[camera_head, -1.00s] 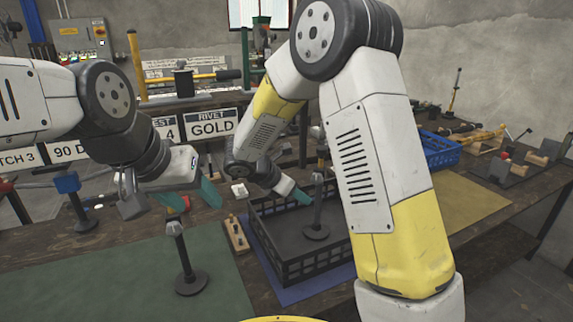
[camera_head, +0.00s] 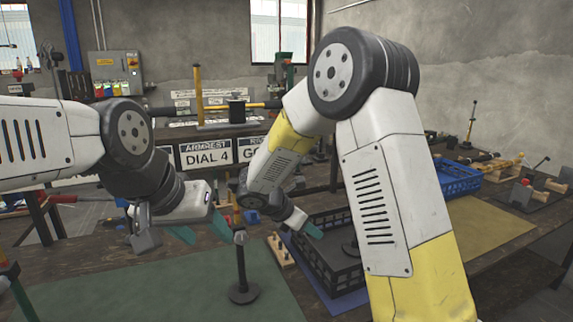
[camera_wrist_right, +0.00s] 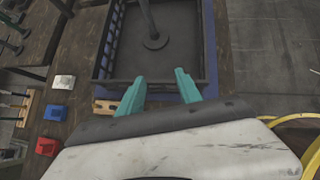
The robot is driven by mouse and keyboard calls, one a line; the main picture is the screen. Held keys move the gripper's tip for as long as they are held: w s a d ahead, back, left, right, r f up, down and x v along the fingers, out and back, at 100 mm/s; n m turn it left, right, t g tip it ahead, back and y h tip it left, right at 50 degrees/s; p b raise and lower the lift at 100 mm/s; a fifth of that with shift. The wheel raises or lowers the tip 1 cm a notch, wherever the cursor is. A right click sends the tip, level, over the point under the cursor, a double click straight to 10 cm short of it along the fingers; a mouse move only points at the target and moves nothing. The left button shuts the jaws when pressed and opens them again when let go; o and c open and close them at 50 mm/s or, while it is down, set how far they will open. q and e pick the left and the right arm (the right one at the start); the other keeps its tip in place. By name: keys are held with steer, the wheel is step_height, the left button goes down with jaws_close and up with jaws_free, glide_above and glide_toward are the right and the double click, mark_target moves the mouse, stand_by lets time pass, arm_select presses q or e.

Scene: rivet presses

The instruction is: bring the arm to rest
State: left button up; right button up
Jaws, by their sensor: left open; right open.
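My left gripper (camera_head: 202,234) is open and empty, with teal fingers, above the bench beside a dark post on a round base (camera_head: 243,292). The post's top is close to the fingers; I cannot tell if they touch. My right gripper (camera_head: 312,230) is open and empty at the black crate (camera_head: 322,270); the right arm hides part of the crate. In the right wrist view, the gripper's two teal fingers (camera_wrist_right: 158,92) are apart at the crate's near wall (camera_wrist_right: 158,88), with nothing between them. A dark post with a round base (camera_wrist_right: 156,42) stands in the crate.
The green mat (camera_head: 170,290) has clear room. A blue basket (camera_head: 458,180) and a tan mat (camera_head: 480,220) lie to the right. Wooden strips with pegs (camera_head: 280,250) sit left of the crate. Label signs (camera_head: 206,154) stand behind. Red and blue blocks (camera_wrist_right: 47,147) show in the wrist view.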

steer(key=s+d+r+m+y, duration=0.4)
steer(key=s+r+m, duration=0.3)
steer(key=s+m, duration=0.5)
steer(key=s+d+r+m+y, duration=0.4)
steer(key=s+r+m, duration=0.4)
steer(key=s+m, duration=0.4)
steer(key=shift+d+r+t+y, duration=0.25)
steer(key=shift+r+t+y, duration=0.05)
steer(key=shift+y, duration=0.2)
steer(key=shift+s, duration=0.15)
